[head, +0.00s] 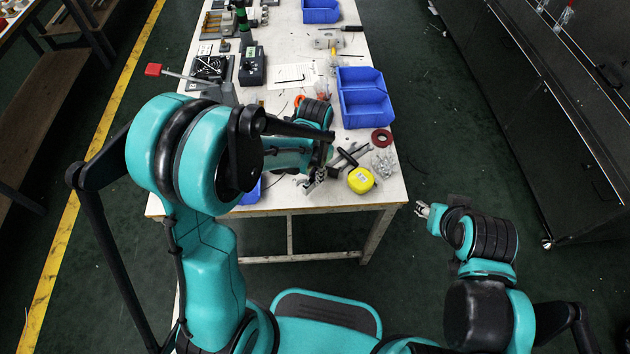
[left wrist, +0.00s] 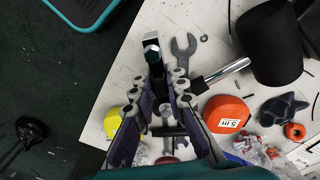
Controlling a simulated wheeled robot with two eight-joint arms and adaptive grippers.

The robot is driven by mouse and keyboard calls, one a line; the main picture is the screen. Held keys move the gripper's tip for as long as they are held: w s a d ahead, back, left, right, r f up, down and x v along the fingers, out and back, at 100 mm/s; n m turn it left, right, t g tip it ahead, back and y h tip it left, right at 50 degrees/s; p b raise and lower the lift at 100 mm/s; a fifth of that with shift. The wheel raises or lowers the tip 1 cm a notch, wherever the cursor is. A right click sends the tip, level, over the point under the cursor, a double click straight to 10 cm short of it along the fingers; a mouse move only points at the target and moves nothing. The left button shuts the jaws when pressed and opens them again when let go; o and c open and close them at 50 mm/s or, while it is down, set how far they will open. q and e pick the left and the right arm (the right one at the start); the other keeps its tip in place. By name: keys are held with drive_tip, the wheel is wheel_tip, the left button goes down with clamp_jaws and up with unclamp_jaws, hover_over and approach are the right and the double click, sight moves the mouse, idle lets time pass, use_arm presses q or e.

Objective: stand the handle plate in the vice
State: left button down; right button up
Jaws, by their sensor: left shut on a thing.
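My left gripper (head: 318,180) is low over the near end of the workbench, partly hidden by its own arm. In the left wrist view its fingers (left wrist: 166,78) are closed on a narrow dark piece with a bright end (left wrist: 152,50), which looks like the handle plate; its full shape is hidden. My right gripper (head: 422,209) is off the bench's right corner, above the floor, too small to read its jaws. A low grey metal thing (head: 328,43) far up the bench may be the vice, but I cannot tell for sure.
The bench (head: 340,200) is cluttered near my left gripper. A wrench (left wrist: 183,48), an orange tape measure (left wrist: 225,113) and a yellow one (head: 361,180) lie close by. A red-knobbed lever (head: 153,70) juts out left.

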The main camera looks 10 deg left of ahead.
use_arm(q)
drive_tip(key=shift+f+b, duration=0.35)
drive_tip(key=shift+f, duration=0.85)
drive_tip(key=shift+f, duration=0.2)
drive_tip(key=c, duration=1.5)
unclamp_jaws()
drive_tip(key=shift+c, duration=0.2)
drive_tip(key=shift+r, duration=0.1)
